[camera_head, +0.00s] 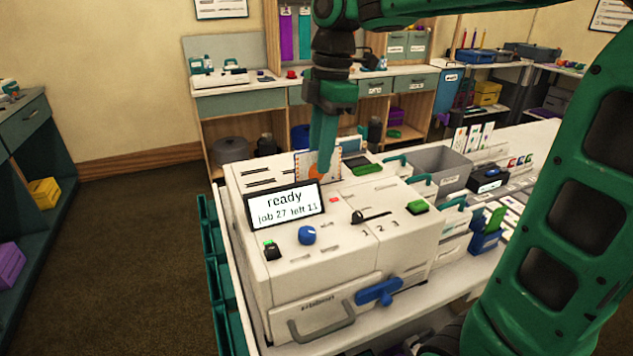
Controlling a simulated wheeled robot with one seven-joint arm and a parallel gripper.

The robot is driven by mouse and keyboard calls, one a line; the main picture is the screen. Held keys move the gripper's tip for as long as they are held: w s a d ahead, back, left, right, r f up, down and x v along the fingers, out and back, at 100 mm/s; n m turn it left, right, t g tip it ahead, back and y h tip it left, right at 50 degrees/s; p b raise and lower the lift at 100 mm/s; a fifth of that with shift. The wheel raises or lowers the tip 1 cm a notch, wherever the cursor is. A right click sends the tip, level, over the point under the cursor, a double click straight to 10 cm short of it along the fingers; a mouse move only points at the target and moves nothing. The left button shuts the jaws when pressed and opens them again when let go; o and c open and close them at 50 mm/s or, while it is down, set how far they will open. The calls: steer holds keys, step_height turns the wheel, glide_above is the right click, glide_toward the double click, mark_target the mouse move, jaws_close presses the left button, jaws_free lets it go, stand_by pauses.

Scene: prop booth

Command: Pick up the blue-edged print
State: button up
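My gripper (322,165) points straight down over the back of the white printer-like machine (345,272). Its teal fingers overlap in this view, so I cannot tell whether they are open or shut. A pale print (301,164) with an orange patch stands upright at the machine's top, right at the fingers and partly hidden by them. I cannot tell whether they touch it. Its edge colour is too small to make out clearly.
The machine has a screen (286,205) reading "ready, job 27", a blue knob (307,235) and a blue lever (379,292). A grey bin (440,165) and upright cards (473,138) stand to the right. Floor at left is clear.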

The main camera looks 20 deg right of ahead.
steer(key=shift+w+a+f, duration=0.1)
steer(key=shift+a+f, duration=0.1)
steer(key=shift+f, duration=0.8)
steer(key=shift+w+a+f, duration=0.1)
steer(key=shift+a+f, duration=0.05)
steer(key=shift+f, duration=0.8)
jaws_close()
